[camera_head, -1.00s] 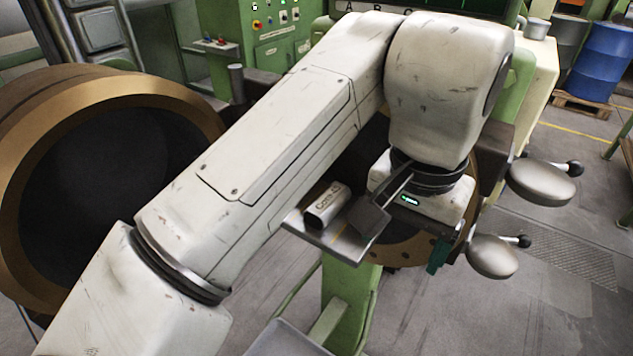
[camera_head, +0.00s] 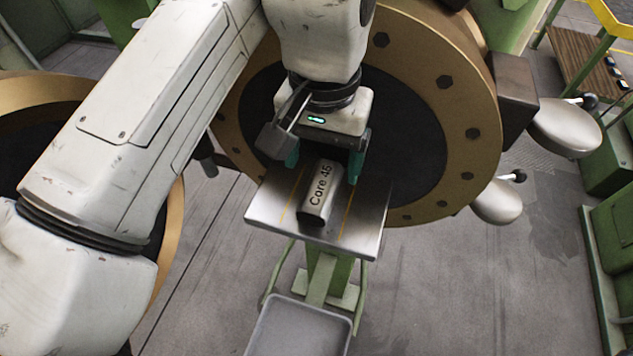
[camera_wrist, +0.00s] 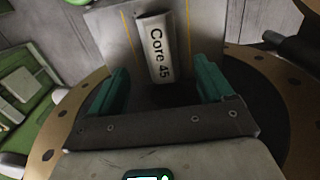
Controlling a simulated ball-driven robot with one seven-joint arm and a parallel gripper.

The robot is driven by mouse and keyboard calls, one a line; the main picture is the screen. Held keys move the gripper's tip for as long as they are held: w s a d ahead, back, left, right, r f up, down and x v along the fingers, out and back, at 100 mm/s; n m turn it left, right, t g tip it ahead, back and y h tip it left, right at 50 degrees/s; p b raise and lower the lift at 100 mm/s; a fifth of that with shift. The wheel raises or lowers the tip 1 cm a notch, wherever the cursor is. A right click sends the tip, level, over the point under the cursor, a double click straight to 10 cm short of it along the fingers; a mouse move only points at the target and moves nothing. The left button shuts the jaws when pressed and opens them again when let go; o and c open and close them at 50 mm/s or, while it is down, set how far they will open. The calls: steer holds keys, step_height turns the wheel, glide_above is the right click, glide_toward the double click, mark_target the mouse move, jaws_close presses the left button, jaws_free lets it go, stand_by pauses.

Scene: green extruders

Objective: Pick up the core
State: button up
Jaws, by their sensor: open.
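The core (camera_head: 321,193) is a short metal bar marked "Core 45". It lies on a flat metal plate (camera_head: 362,228) with yellow lines, in front of a large round extruder face. My gripper (camera_head: 325,160) is at the far end of the core, with its two green fingers apart. In the wrist view the core (camera_wrist: 156,48) lies ahead and between the lines of the open fingers, and my gripper (camera_wrist: 165,85) holds nothing. The near end of the core in the wrist view is partly in shadow.
A bronze bolted ring (camera_head: 461,134) surrounds the dark extruder opening behind the plate. Rounded metal pads (camera_head: 566,127) stick out at the right. A grey tray (camera_head: 298,328) stands below the plate. A second ring (camera_head: 172,225) is behind my arm at the left.

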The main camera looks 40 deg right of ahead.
mark_target(321, 184)
steer(key=shift+f, duration=1.25)
step_height(321, 184, down, 5)
steer(key=b, duration=0.3)
steer(key=shift+r+b, duration=0.2)
steer(key=shift+b, duration=0.15)
steer(key=shift+r, duration=0.1)
steer(key=c, duration=1.4)
steer(key=shift+r, duration=0.15)
